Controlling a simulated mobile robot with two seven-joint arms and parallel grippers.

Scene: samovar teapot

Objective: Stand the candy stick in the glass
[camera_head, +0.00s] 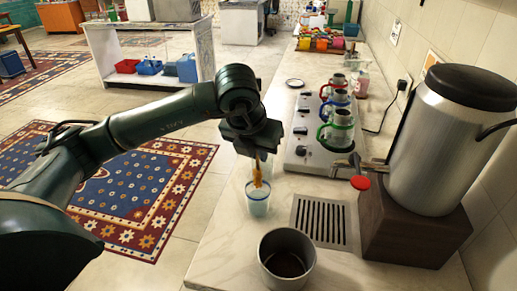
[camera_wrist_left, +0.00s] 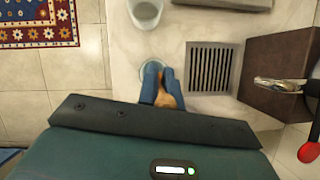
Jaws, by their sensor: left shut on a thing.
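My left gripper (camera_head: 257,158) points down over the counter and is shut on the orange candy stick (camera_head: 257,178). The stick hangs roughly upright. The glass (camera_head: 257,208), pale blue and clear, stands directly below it. The stick's lower end overlaps the far rim; I cannot tell whether it is inside or just above. In the left wrist view the stick (camera_wrist_left: 169,93) shows between the blue fingers. A pale round rim (camera_wrist_left: 148,70) shows behind them, mostly hidden. My right gripper is not in view.
A metal pot (camera_head: 286,262) stands at the near edge. A drain grate (camera_head: 320,220) lies right of the glass. The samovar (camera_head: 440,145), with a red tap handle (camera_head: 360,182), stands farther right. Several handled cups (camera_head: 340,128) sit on the grey unit behind.

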